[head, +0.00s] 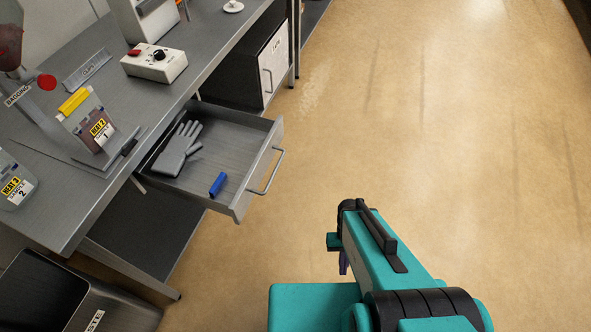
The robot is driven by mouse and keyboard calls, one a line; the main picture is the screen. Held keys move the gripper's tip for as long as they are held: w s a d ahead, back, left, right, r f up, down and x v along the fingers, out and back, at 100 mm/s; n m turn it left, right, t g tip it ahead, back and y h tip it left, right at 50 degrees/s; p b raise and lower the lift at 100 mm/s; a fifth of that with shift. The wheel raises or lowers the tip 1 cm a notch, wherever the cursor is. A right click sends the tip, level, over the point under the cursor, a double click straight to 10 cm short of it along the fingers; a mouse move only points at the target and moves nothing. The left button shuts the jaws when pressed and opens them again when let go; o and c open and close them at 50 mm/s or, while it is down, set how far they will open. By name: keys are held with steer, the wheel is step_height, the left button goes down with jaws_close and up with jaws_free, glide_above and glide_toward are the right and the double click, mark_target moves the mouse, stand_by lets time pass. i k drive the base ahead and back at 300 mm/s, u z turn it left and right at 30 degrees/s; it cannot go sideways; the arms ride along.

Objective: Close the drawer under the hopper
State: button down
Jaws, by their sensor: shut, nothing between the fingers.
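The drawer (241,200) is pulled well out from under the grey bench, with its bar handle (268,172) facing the open floor. A grey glove (177,150) and a blue cylinder-like item (217,184) lie inside it. A reddish-brown vessel (10,45), perhaps the hopper, shows in part at the upper left above the bench. My gripper (343,263) shows only as a small dark tip below my teal arm. It is shut and empty, to the right of the drawer handle and apart from it in the picture. Most of it is hidden by my arm.
The bench (75,206) holds a white control box (154,63), a bag (88,119) labelled Heat 2 and a metal tool. A white-fronted cabinet (273,65) stands beyond the drawer. A dark bin (60,300) is at the lower left. The floor to the right is clear.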

mark_target(242, 146)
steer(key=z, duration=0.05)
steer(key=k, duration=1.7)
steer(key=u, duration=1.4)
steer(key=i, duration=1)
steer(key=z, duration=0.1)
